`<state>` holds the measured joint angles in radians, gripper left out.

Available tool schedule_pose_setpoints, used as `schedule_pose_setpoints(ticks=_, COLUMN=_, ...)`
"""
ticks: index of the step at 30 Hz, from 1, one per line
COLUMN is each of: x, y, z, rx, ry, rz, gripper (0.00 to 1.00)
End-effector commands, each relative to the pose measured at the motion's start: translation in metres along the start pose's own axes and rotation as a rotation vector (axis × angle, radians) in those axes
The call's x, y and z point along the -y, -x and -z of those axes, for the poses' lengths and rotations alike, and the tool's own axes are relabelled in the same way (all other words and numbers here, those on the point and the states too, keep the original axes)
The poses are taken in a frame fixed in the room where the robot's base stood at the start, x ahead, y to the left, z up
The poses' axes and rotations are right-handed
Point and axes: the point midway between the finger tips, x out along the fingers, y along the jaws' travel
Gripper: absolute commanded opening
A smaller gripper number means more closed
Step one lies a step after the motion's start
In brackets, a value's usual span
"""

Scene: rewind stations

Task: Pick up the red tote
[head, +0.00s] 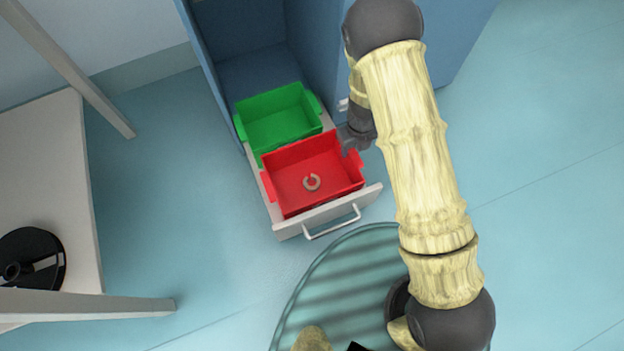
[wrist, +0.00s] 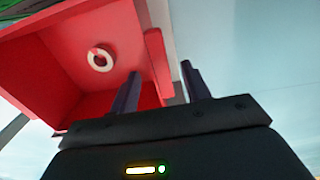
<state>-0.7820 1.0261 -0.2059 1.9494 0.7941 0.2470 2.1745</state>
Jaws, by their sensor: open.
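The red tote (head: 292,196) sits in the front of an open drawer, with a small open ring (head: 311,182) lying on its floor. In the head view my gripper (head: 348,146) is at the tote's right end, near its back right corner. In the wrist view the red tote (wrist: 112,35) fills the upper left, with the pale ring (wrist: 100,60) inside it. My gripper (wrist: 160,88) is open there. The tote's right end wall and its red handle tab lie between the two dark fingers. I cannot tell whether the fingers touch it.
A green tote (head: 277,128) stands behind the red one in the same drawer. The drawer front (head: 328,212) has a white bar handle (head: 333,222). The blue cabinet (head: 400,85) rises behind. A white table (head: 45,180) with a black reel (head: 32,257) stands at left.

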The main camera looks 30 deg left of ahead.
Motion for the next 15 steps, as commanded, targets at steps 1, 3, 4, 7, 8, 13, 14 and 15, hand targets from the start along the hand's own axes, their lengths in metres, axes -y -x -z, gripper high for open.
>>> schedule_pose_setpoints(ticks=1, x=0.000, y=-0.010, z=0.001, rx=0.000, ry=0.000, rz=0.000, gripper=0.47)
schedule_pose_setpoints(ticks=3, x=0.000, y=-0.017, z=0.002, rx=0.000, ry=0.001, rz=-0.001, gripper=0.47)
schedule_pose_setpoints(ticks=4, x=0.000, y=-0.019, z=0.002, rx=0.000, ry=0.001, rz=-0.001, gripper=0.47)
schedule_pose_setpoints(ticks=7, x=0.000, y=-0.030, z=0.002, rx=-0.001, ry=0.002, rz=-0.001, gripper=0.47)
schedule_pose_setpoints(ticks=8, x=0.000, y=-0.032, z=0.002, rx=-0.001, ry=0.002, rz=-0.001, gripper=0.47)
schedule_pose_setpoints(ticks=13, x=0.000, y=-0.035, z=0.002, rx=0.000, ry=0.001, rz=-0.001, gripper=0.47)
schedule_pose_setpoints(ticks=14, x=0.001, y=-0.035, z=0.002, rx=0.000, ry=0.001, rz=-0.001, gripper=0.47)
schedule_pose_setpoints(ticks=15, x=0.001, y=-0.034, z=0.002, rx=0.000, ry=0.001, rz=-0.001, gripper=0.47)
